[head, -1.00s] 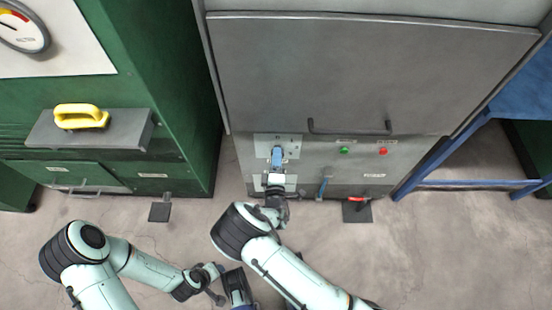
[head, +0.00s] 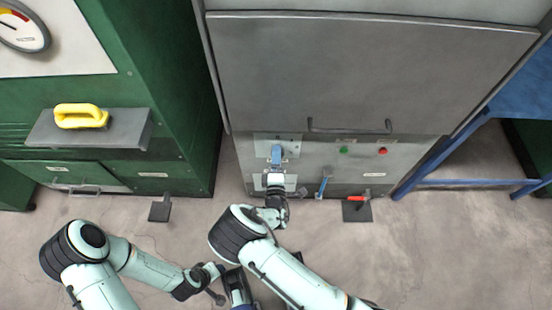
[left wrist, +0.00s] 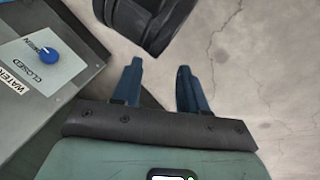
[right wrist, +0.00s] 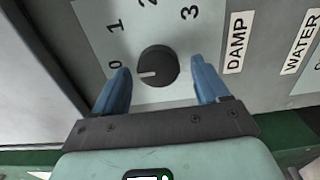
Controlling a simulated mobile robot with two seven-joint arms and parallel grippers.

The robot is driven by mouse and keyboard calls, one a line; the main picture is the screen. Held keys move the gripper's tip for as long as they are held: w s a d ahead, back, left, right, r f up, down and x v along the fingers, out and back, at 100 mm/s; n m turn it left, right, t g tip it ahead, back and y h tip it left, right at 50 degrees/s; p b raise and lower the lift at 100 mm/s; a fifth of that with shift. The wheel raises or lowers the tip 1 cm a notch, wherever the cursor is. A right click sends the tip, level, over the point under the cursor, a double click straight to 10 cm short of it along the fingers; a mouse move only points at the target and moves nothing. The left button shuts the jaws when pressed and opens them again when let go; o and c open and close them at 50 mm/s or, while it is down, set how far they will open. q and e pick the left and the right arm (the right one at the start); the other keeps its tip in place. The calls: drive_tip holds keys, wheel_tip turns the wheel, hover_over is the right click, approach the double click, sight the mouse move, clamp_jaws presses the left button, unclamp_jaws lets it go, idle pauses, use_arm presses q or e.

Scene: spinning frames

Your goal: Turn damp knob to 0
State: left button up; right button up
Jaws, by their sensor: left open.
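The damp knob (right wrist: 157,66) is a round dark knob on a light plate marked 0 to 3, beside a DAMP label (right wrist: 236,42). Its white pointer line points left, roughly toward the 0 (right wrist: 115,65). My right gripper (right wrist: 160,65) is open, with one blue finger on each side of the knob and visible gaps to it. In the head view, the right gripper (head: 277,155) is at the grey machine's lower panel and hides the knob. My left gripper (left wrist: 159,65) is open and empty over the floor.
A WATER label (right wrist: 300,45) sits right of the DAMP label. A blue knob (left wrist: 49,55) with a CLOSED marking shows in the left wrist view. The grey machine has green (head: 344,150) and red (head: 383,151) buttons and a door handle (head: 349,130). A red-tipped pedal (head: 357,210) stands right.

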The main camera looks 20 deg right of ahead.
use_arm(q)
drive_tip(key=shift+g+h, duration=0.3)
drive_tip(key=shift+g, duration=0.2)
drive_tip(key=s, duration=0.1)
drive_tip(key=s+d+r+p, duration=0.1)
drive_tip(key=s+r+p, duration=0.1)
drive_tip(key=shift+d+r, duration=0.1)
drive_tip(key=shift+d, duration=0.15)
use_arm(e)
drive_tip(key=v, duration=1.3)
drive_tip(key=shift+s, duration=0.2)
drive_tip(key=shift+a+r, duration=0.1)
